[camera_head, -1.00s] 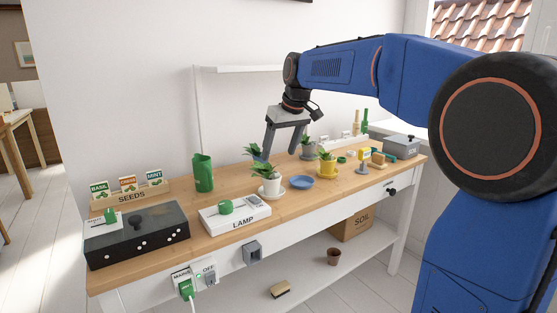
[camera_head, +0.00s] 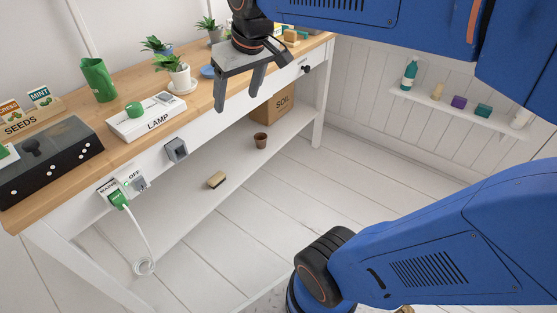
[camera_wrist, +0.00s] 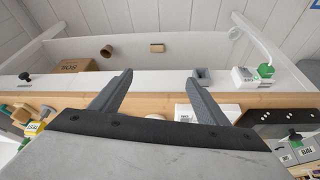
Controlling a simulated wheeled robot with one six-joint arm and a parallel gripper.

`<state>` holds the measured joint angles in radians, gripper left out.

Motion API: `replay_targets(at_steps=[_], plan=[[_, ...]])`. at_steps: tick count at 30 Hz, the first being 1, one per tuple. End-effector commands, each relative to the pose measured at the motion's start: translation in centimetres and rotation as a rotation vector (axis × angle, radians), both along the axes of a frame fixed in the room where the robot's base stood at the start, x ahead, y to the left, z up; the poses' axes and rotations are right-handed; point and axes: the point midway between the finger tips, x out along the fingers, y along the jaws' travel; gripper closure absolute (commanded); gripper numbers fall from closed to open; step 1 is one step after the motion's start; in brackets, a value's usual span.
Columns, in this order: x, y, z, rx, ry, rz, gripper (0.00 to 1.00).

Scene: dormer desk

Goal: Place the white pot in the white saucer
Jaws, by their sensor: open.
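The white pot (camera_head: 181,79) with a green plant stands upright on the bench in the head view. It appears to sit in the white saucer (camera_head: 193,87), whose rim shows around its base. My gripper (camera_head: 236,100) is open and empty, in front of the bench and to the right of the pot, apart from it. In the wrist view, my open fingers (camera_wrist: 160,77) point toward the bench front with nothing between them. The pot is not clearly visible there.
A blue saucer (camera_head: 208,71) and a plant in a blue pot (camera_head: 161,49) are near the white pot. A brown pot (camera_head: 261,141) and sponge (camera_head: 217,180) are on the lower shelf.

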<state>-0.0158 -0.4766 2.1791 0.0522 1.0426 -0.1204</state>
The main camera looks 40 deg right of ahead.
Motion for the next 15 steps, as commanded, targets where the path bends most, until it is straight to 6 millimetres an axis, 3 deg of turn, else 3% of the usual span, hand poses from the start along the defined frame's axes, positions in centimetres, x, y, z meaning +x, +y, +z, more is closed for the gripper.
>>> replay_targets(at_steps=[1,6,10,15], plan=[[-2.1,-0.2,-1.2,0.000,-0.004,-0.013,0.31],[-7.9,-0.9,-5.5,-0.004,-0.009,-0.060,0.31],[-11.3,-1.3,-8.5,-0.004,-0.011,-0.089,0.31],[-13.8,-1.6,-11.0,-0.006,-0.015,-0.111,0.31]])
